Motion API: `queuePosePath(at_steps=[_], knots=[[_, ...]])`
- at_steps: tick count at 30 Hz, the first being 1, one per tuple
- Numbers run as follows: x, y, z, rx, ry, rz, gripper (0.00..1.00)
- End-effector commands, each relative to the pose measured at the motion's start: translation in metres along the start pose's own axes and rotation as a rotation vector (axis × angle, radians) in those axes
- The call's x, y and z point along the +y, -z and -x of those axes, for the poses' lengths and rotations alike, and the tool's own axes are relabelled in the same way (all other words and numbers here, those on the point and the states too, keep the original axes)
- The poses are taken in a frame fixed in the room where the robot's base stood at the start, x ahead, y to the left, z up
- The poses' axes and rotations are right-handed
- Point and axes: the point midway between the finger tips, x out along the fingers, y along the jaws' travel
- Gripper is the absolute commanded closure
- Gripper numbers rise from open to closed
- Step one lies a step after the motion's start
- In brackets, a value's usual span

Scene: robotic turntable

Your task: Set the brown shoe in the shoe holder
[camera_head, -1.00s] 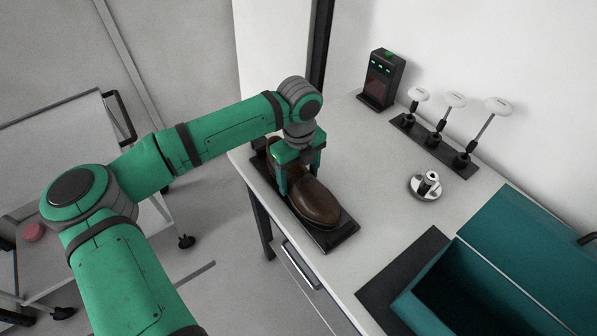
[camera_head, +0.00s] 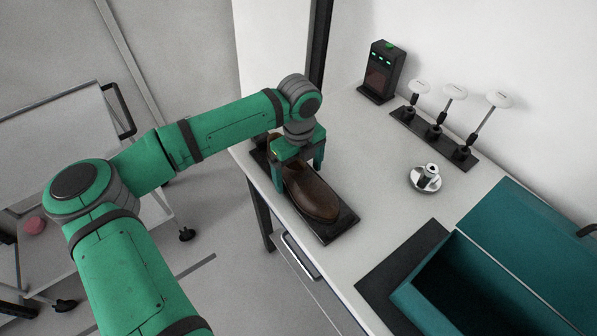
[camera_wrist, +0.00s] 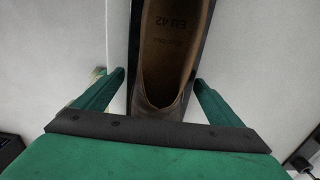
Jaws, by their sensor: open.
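The brown shoe (camera_head: 313,193) rests on a long black tray-like base (camera_head: 342,225), which I take to be the shoe holder, near the table's left edge. Its toe points toward the front of the table. My gripper (camera_head: 295,183) is open, with one finger on each side of the shoe's rear part. A gap shows on both sides there. My wrist hides part of the heel in the head view.
A teal open bin (camera_head: 460,285) stands at the front right beside a dark mat (camera_head: 400,262). A small round metal piece (camera_head: 425,180), a rack with white-topped rods (camera_head: 434,135) and a black device with green lights (camera_head: 381,72) stand farther back. Bare white tabletop lies between.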

Motion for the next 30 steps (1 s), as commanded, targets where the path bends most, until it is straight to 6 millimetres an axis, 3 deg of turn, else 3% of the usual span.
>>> queuePosePath(at_steps=[8, 21, 30], knots=[[0.0, -0.001, 0.018, -0.002, 0.0, 0.0, 0.1], [0.0, -0.001, 0.094, -0.002, 0.0, 0.0, 0.1], [0.0, 0.0, 0.108, 0.0, 0.0, 0.0, 0.1]])
